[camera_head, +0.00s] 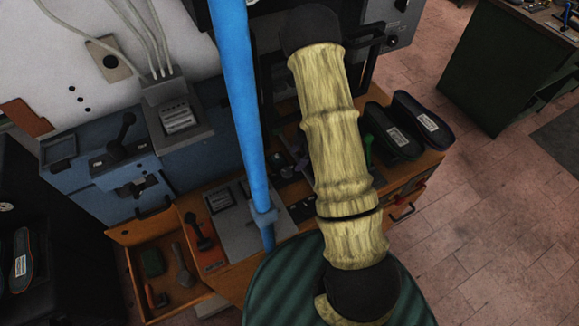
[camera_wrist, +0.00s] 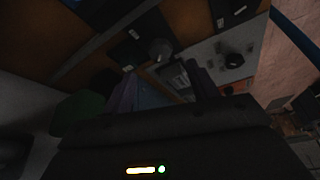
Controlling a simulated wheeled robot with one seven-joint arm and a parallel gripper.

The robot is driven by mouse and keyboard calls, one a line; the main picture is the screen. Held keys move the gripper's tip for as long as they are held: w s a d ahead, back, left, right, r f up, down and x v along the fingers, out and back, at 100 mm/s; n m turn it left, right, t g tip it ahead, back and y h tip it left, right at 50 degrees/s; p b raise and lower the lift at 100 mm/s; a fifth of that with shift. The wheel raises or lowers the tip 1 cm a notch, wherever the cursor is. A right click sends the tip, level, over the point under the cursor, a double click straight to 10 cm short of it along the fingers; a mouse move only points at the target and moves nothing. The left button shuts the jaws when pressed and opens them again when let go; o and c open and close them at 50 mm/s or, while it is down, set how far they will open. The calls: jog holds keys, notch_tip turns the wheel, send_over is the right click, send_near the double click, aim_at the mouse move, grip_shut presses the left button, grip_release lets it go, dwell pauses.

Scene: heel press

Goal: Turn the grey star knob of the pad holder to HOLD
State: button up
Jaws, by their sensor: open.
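A small grey knob (camera_wrist: 161,48), which looks like the star knob, sits beside a dark plate with a white label in the wrist view. A grey knob also shows left of my arm in the head view (camera_head: 287,171). Its lobes and setting are too dark and small to read. My gripper (camera_wrist: 155,82) is open in the wrist view, its dark fingers apart, with the knob beyond the fingertips and not between them. No contact with the knob shows. In the head view my arm hides the gripper and part of the bench top.
A blue pole (camera_head: 245,110) stands left of my arm. A purple part (camera_wrist: 124,94) and a green part (camera_wrist: 80,110) are close to my gripper. A grey plate with a black knob (camera_wrist: 233,60) lies to the right. An open drawer (camera_head: 150,308) juts out; black insoles or shoes (camera_head: 425,122) lie right.

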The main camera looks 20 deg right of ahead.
aim_at(288, 171)
jog(key=p+x, duration=0.1)
jog(key=x, duration=0.6)
jog(key=shift+a+f, duration=0.15)
jog(key=shift+f, duration=0.05)
jog(key=shift+s, duration=0.1)
jog(key=c, duration=1)
